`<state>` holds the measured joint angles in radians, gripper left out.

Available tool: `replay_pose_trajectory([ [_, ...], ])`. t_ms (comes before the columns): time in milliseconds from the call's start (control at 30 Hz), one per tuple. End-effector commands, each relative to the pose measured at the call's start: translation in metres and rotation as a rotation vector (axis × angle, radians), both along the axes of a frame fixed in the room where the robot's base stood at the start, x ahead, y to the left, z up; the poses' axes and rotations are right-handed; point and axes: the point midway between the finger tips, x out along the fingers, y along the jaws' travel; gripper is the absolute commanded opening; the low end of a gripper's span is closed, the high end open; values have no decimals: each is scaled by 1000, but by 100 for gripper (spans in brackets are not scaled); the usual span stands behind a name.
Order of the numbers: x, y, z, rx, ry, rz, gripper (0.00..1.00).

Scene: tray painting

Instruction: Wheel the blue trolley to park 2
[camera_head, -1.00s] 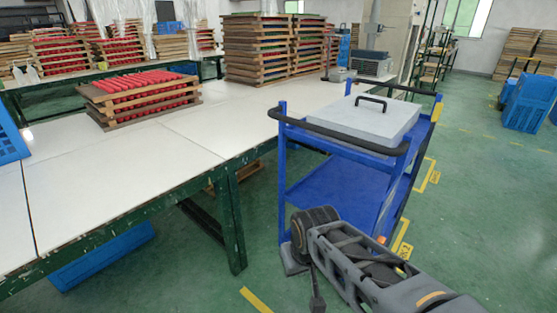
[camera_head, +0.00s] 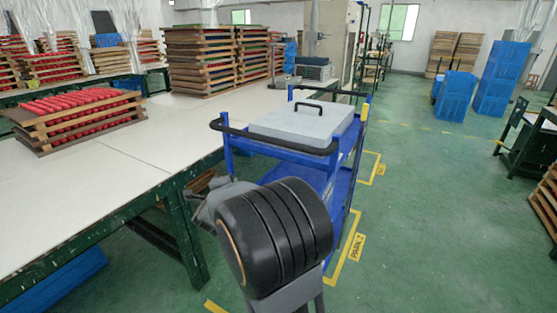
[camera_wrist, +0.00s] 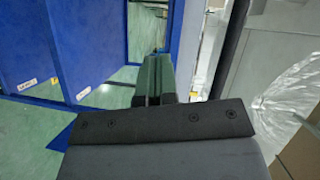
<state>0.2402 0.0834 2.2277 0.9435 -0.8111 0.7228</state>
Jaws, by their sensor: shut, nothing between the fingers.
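The blue trolley (camera_head: 333,165) stands to the right of the long table, its black push handle (camera_head: 275,143) towards me. A grey slab-like lid with a black grip (camera_head: 300,122) lies on its top. Its blue panels (camera_wrist: 40,45) fill the left of the wrist view. My gripper (camera_wrist: 155,60) is shut and empty, with a black bar, apparently the push handle (camera_wrist: 232,40), to its right and not between the fingers. In the head view my arm hides the trolley's near lower part. A yellow floor marking labelled PARK (camera_head: 356,247) lies right of the trolley; its number is hard to read.
The white-topped table (camera_head: 120,185) with green legs runs along the left, close to the trolley. Another yellow marking (camera_head: 378,172) lies farther back. Blue crates (camera_head: 500,80) stand at the back right and a dark green rack (camera_head: 530,150) at the right edge. Green floor between is clear.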

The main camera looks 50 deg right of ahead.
Motion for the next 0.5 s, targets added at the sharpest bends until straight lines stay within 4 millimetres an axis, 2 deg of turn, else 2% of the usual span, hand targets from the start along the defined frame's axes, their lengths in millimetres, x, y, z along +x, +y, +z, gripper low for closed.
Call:
replay_pose_trajectory([
  [33, -7, -16, -1, 1, -48, -95, 0],
  [100, -19, -33, 0, -5, -116, -217, 0],
  [200, -34, -49, 0, -20, -183, -344, 0],
  [333, -45, -62, 0, -37, -233, -438, 0],
  [500, -46, -82, 0, -44, -250, -472, 0],
])
